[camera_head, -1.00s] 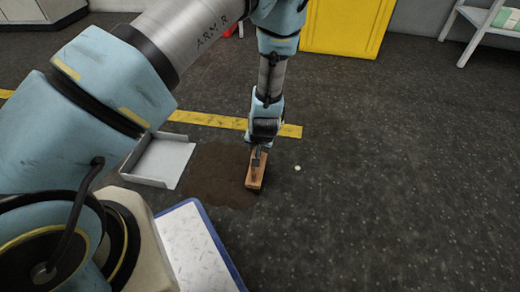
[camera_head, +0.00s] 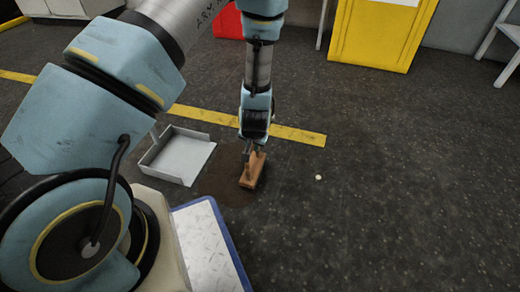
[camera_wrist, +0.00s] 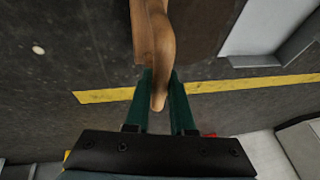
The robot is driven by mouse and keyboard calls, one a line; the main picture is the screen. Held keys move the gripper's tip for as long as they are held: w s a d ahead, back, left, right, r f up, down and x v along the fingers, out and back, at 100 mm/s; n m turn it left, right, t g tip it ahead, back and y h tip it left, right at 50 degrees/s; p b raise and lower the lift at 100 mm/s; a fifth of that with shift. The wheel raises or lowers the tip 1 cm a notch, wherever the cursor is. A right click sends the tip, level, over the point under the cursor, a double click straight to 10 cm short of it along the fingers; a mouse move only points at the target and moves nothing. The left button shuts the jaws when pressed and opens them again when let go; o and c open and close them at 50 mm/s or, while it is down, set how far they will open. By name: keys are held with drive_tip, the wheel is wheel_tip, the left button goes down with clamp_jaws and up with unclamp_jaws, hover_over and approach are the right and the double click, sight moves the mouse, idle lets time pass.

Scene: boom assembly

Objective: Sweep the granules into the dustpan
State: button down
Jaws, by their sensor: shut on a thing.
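A brush with a wooden handle (camera_head: 252,171) is low at the floor, tilted. My gripper (camera_head: 255,150) is shut on its handle from above; the handle (camera_wrist: 158,95) shows between the green fingers in the wrist view. A grey-white dustpan (camera_head: 185,158) lies on the floor left of the brush. A dark brown patch (camera_head: 218,182) lies between the dustpan and the brush; single granules cannot be made out in it. One small pale round bit (camera_head: 318,178) lies apart, right of the brush. The bristles' contact with the floor cannot be made out.
A yellow line (camera_head: 295,135) runs across the floor behind the dustpan. A yellow cabinet (camera_head: 385,30) and a red object (camera_head: 228,22) stand at the back. A white, blue-edged surface (camera_head: 210,250) is in front. The floor to the right is mostly clear.

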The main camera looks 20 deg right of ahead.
drive_tip(key=w+a+p, duration=0.1)
drive_tip(key=w+a, duration=1.1)
drive_tip(key=a, duration=0.1)
drive_tip(key=shift+w+a, duration=0.2)
drive_tip(key=shift+w, duration=0.1)
idle(0.6)
drive_tip(key=shift+r, duration=0.15)
idle(0.5)
wheel_tip(320, 180, up, 10)
drive_tip(key=s+d+p, duration=0.2)
drive_tip(key=p, duration=0.6)
drive_tip(key=shift+p, duration=0.35)
drive_tip(key=shift+d, duration=0.1)
